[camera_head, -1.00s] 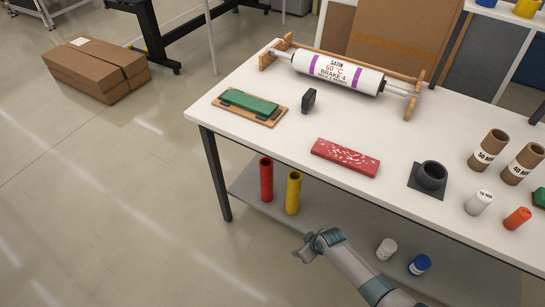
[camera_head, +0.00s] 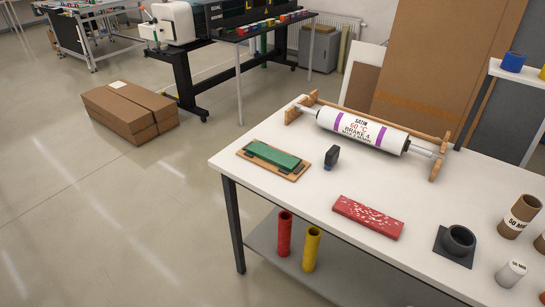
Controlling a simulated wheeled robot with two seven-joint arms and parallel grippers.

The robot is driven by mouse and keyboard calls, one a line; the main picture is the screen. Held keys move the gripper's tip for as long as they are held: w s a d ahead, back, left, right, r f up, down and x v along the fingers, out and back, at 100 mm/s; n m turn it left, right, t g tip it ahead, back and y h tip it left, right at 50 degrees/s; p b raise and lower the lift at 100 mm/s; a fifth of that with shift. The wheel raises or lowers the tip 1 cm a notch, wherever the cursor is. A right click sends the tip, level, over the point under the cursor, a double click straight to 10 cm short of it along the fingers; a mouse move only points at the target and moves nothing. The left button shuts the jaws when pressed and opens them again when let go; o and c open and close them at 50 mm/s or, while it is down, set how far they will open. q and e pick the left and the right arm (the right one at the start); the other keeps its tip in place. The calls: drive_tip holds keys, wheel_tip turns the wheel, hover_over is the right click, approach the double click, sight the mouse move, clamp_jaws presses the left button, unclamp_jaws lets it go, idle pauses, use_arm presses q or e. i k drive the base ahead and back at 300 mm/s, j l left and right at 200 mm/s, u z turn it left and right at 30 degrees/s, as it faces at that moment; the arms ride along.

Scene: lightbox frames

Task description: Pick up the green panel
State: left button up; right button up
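The green panel (camera_head: 273,155) is a flat rectangular piece lying on a wooden board (camera_head: 250,167) with dark pads. The board rests on the white table (camera_head: 310,190) near its left corner. Nothing covers the panel. Neither of my grippers shows in the head view now.
A white roller (camera_head: 362,131) in a wooden cradle lies behind the panel, and a small dark upright object (camera_head: 332,157) stands right of it.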

sight(283, 160)
drive_tip(key=z, duration=0.55)
drive_tip(key=i+j+z, duration=0.25)
drive_tip(key=j+z, duration=0.3)
drive_tip(key=j, duration=0.15)
drive_tip(key=j+z, duration=0.25)
drive_tip(key=j, duration=0.15)
drive_tip(key=j+z, duration=0.4)
drive_tip(key=j, duration=3)
drive_tip(key=k, duration=0.1)
